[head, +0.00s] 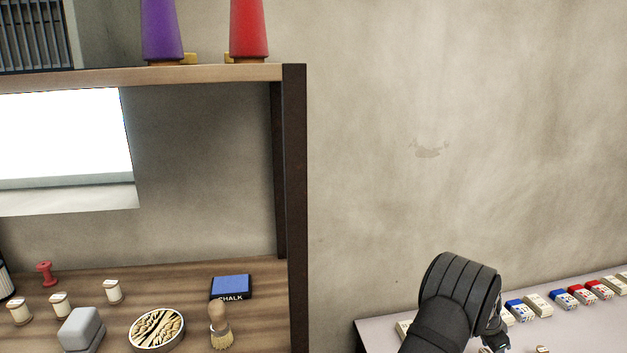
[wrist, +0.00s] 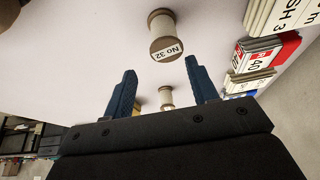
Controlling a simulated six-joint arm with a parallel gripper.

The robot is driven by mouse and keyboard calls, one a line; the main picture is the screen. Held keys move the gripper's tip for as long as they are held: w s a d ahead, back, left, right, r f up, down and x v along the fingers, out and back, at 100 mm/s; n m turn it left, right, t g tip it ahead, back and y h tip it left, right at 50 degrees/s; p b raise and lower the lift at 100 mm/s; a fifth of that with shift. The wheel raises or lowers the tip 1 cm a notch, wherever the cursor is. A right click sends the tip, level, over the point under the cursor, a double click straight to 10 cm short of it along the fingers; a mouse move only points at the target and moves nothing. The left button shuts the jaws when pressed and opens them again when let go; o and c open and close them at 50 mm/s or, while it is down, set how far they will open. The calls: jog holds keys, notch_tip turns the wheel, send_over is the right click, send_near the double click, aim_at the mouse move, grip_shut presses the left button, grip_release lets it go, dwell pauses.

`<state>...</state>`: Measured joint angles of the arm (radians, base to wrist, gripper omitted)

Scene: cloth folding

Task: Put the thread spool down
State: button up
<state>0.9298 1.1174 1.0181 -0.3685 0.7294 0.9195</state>
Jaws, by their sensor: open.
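In the wrist view my gripper (wrist: 160,67) is open, its two blue fingers apart. A thread spool (wrist: 163,32) with pale thread and a "No 32" label on its brown end is on the pale table just beyond the fingertips, clear of both fingers. A second spool (wrist: 166,94) shows between the fingers, partly hidden by the gripper body, and I cannot tell if it is touched. Part of another spool (wrist: 137,106) shows beside the left finger. In the head view my gripper (head: 495,340) is low at the right, mostly hidden by my arm.
Boxes labelled with numbers (wrist: 255,50) stand right of the spools; a row of small boxes (head: 560,299) lines the table's back edge (head: 375,325). At left, a wooden shelf (head: 180,285) holds spools, a blue chalk box (head: 231,284), a brush (head: 220,330) and a round tin (head: 157,330).

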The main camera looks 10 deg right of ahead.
jog(key=s+r, duration=0.6)
jog(key=s, duration=0.5)
jog(key=w+a+r+n+t, duration=0.1)
jog(key=w+a+r+n, duration=0.2)
jog(key=a+r, duration=0.4)
jog(key=w+a+r+n+t, duration=0.1)
jog(key=w+a+r+n, duration=0.2)
jog(key=r, duration=0.9)
jog(key=shift+a+r+n+y, duration=0.2)
jog(key=shift+a+n+y, duration=0.25)
jog(key=shift+a, duration=1.4)
jog(key=shift+s, duration=0.1)
jog(key=s+d+f+m, duration=0.2)
jog(key=d+f+m, duration=0.1)
jog(key=d+f, duration=0.3)
jog(key=s+d+f+m+g, duration=0.1)
jog(key=s+d+f+m, duration=0.1)
jog(key=d+f, duration=0.4)
jog(key=shift+d+f+m+g+h, duration=0.3)
jog(key=shift+d+f+m+h, duration=0.15)
jog(key=shift+f, duration=1.55)
